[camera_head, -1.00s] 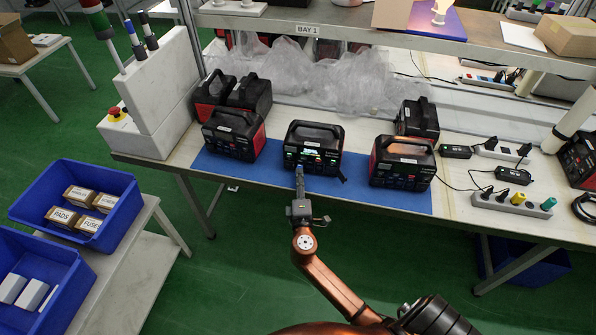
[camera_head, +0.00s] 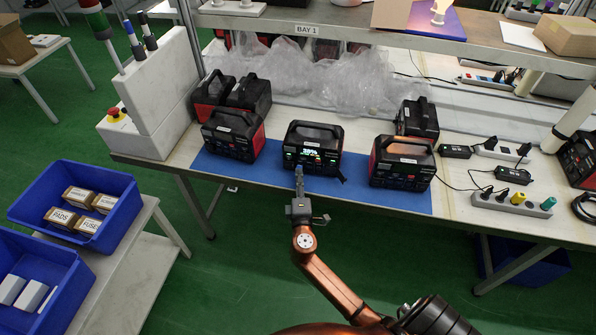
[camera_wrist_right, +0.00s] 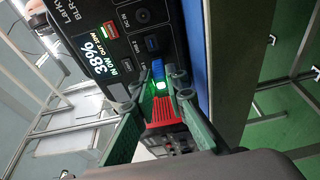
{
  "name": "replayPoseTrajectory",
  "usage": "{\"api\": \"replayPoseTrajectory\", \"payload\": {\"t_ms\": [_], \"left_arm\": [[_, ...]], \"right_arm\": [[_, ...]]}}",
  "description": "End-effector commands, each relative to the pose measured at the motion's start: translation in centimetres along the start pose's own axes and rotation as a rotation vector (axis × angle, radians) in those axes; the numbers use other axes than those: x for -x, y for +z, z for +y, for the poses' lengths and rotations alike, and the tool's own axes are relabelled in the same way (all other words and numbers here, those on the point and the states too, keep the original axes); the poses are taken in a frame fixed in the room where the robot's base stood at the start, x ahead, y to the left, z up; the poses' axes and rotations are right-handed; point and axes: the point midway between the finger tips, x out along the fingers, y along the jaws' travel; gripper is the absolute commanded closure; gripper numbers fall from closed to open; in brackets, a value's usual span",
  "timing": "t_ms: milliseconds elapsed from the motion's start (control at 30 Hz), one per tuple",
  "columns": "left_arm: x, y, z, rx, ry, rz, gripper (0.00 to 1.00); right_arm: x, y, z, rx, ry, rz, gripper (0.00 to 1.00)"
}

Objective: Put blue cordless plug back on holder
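The blue plug (camera_wrist_right: 157,70) is at the front of the middle power station (camera_head: 312,137), beside its ports, with a green light glowing at its end. My right gripper (camera_wrist_right: 157,84) has its two fingers closed around the plug, and they partly hide it. In the head view the right gripper (camera_head: 299,172) is at the lower front of that station. Its lit display reads 38% in the wrist view. A pale strip (camera_head: 487,196) at the right of the bench bears black, yellow and teal plugs. My left gripper is not in view.
A black and red station (camera_head: 402,163) stands to the right on the blue mat (camera_head: 270,173), and another (camera_head: 233,136) to the left. Clear plastic wrap (camera_head: 345,82) lies behind. Cables run near the strip. The bench's front edge is close under my right arm.

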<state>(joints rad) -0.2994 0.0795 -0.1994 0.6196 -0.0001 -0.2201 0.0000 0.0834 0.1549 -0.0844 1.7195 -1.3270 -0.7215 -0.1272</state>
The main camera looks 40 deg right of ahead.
Motion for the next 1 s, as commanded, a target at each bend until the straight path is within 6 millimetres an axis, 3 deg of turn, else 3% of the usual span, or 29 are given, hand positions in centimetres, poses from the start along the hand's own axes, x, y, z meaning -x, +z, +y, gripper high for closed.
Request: {"api": "replayPoseTrajectory", "payload": {"t_ms": [167, 1000], "left_arm": [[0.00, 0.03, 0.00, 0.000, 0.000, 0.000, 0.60], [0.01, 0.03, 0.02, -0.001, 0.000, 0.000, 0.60]], "right_arm": [[0.00, 0.01, 0.00, 0.000, 0.000, 0.000, 1.00], [0.20, -0.04, -0.02, 0.000, 0.000, 0.000, 1.00]]}}
